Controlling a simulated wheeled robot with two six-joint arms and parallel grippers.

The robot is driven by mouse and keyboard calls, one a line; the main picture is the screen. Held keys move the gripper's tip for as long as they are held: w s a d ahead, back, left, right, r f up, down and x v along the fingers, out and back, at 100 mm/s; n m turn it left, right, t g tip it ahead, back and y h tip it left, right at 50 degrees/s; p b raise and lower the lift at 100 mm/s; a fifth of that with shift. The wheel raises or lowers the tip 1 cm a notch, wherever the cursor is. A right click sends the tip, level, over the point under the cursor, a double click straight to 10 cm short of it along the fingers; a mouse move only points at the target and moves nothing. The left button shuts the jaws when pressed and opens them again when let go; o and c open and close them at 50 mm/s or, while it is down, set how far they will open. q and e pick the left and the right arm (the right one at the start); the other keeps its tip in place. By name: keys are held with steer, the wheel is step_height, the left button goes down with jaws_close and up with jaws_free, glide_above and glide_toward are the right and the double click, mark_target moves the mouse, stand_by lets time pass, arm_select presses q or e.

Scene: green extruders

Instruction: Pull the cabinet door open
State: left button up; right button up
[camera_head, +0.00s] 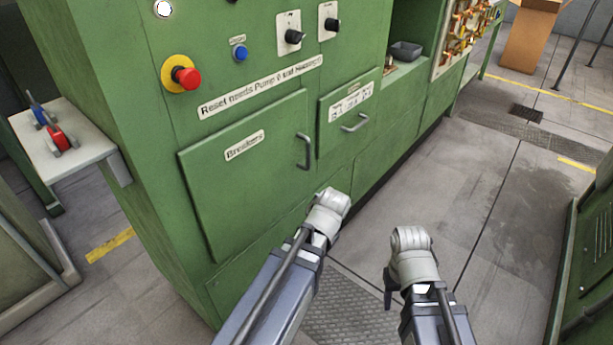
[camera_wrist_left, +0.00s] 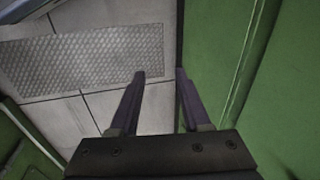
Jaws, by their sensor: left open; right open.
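The green cabinet (camera_head: 150,150) fills the left and middle of the head view. Its large door labelled "Breakers" (camera_head: 235,190) is shut, with a grey bar handle (camera_head: 304,151) near its right edge. A smaller panel (camera_head: 338,108) beside it also has a handle (camera_head: 355,122). My left gripper (camera_wrist_left: 160,73) is open and empty in the left wrist view, with green cabinet surface to its right; my arm hides its fingers in the head view. My right gripper (camera_head: 388,297) is low and right of the cabinet, apart from the handle; little of it shows.
A red emergency button (camera_head: 187,78) and knobs sit above the door. A white shelf (camera_head: 75,150) with red and blue items juts out at left. Another green unit (camera_head: 588,250) stands at right. Grey floor (camera_head: 480,190) lies clear between them.

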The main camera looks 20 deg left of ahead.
arm_select(q)
steer(key=w+a+r+m+t+y+b, duration=0.2)
steer(key=w+a+m+y+b, duration=0.1)
steer(key=w+a+m+y, duration=0.4)
steer(key=w+d+r+m+t+y, duration=0.2)
steer(key=w+r+m+t+y, duration=0.1)
steer(key=r+m, duration=0.4)
steer(key=w+d+r+m+t+y, duration=0.2)
steer(key=w+r+m+t+y, duration=0.1)
steer(key=w+r+m, duration=0.2)
step_height(320, 180, up, 3)
steer(key=shift+w+d+f+m, duration=0.15)
steer(key=shift+w+d+m, duration=0.2)
steer(key=shift+m, duration=0.55)
arm_select(e)
step_height(320, 180, down, 5)
steer(key=shift+r, duration=0.1)
steer(key=shift+a, duration=0.1)
